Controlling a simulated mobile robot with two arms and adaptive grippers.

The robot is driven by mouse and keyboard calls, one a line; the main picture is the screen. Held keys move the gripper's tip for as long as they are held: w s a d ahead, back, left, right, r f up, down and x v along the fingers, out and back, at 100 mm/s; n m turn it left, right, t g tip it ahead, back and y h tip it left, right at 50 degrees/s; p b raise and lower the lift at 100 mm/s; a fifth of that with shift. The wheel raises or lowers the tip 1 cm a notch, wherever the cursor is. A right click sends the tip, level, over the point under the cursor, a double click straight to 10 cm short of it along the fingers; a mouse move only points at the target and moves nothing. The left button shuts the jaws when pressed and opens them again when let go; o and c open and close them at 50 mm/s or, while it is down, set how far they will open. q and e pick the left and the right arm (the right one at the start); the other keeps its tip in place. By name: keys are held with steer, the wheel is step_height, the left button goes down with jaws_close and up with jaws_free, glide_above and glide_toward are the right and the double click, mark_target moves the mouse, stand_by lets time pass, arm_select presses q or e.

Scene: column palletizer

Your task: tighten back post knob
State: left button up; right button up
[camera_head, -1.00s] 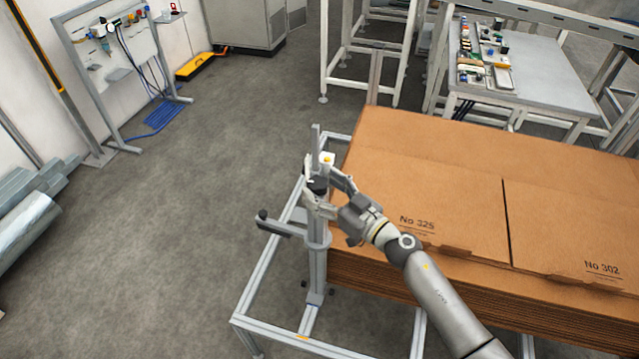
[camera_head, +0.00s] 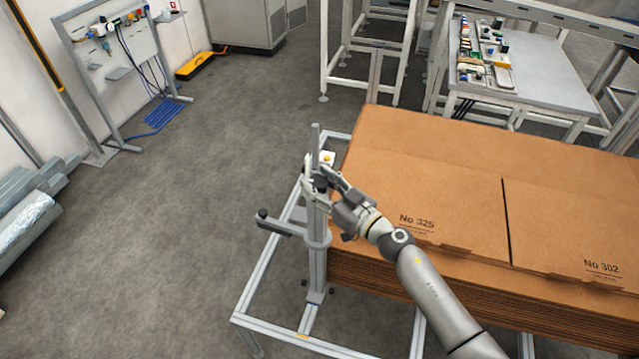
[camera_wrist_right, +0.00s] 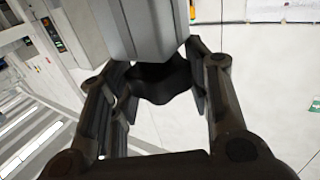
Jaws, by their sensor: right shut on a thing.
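The back post (camera_head: 315,255) stands upright on the aluminium frame, left of the cardboard stack. The dark knob (camera_head: 320,183) sits on the upper part of the post. My right gripper (camera_head: 316,182) reaches in from the lower right and is shut on the knob, which its fingers partly hide. In the right wrist view the black knob (camera_wrist_right: 160,82) sits between the two fingers, below a grey block of the post (camera_wrist_right: 145,25). My left gripper is not in view.
A stack of cardboard sheets (camera_head: 440,190) fills the right, close under my right arm. A side arm with a black knob (camera_head: 262,214) sticks out left of the post. The floor (camera_head: 170,230) to the left is free. A table (camera_head: 550,75) with parts stands at the back right.

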steer(key=shift+r+m+t+h+p, duration=0.1)
steer(key=shift+m+t+h+p, duration=0.5)
steer(key=shift+h+p, duration=0.1)
steer(key=shift+s+a+m+t+h, duration=0.1)
steer(key=shift+m+t+h, duration=0.4)
steer(key=shift+m+h, duration=0.25)
steer(key=shift+f+m+t+h+b, duration=0.35)
steer(key=shift+m+t+h, duration=0.2)
steer(key=shift+h, duration=0.4)
steer(key=shift+a+m+t+h+b, duration=0.1)
steer(key=shift+m+t+h+b, duration=0.15)
steer(key=shift+m+h+b, duration=0.45)
steer(key=shift+r+m+t+h+b, duration=0.15)
steer(key=shift+m+t+h+b, duration=0.25)
steer(key=shift+h+b, duration=0.55)
steer(key=o, duration=1)
steer(key=shift+r, duration=0.1)
steer(key=shift+o, duration=0.2)
